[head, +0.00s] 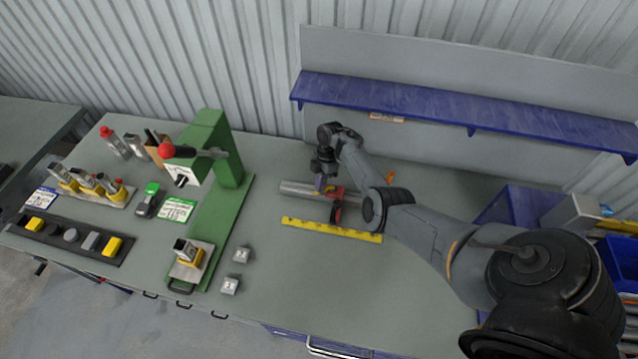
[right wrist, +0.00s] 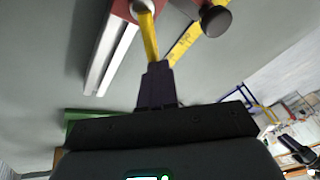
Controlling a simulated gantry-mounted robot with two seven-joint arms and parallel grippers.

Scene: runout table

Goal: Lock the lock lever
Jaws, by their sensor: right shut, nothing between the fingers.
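A red runout fixture (head: 336,191) sits on a grey rail (head: 305,190) on the table. Its dark round knob (head: 337,214) faces the front; the knob also shows in the right wrist view (right wrist: 216,21). In that view a yellow lever (right wrist: 149,36), which looks like the lock lever, extends from the red body (right wrist: 122,8). My right gripper (head: 321,182) is over the rail beside the fixture. Its fingers (right wrist: 156,72) are shut and empty, their tips at the lever's end; I cannot tell whether they touch. The lever is hard to make out in the head view. My left gripper is not in view.
A yellow ruler strip (head: 331,230) lies in front of the rail. A green press (head: 215,175) with a red-knobbed handle stands left. Two small grey blocks (head: 242,254) lie near it. A blue shelf (head: 420,103) hangs behind. The front middle of the table is clear.

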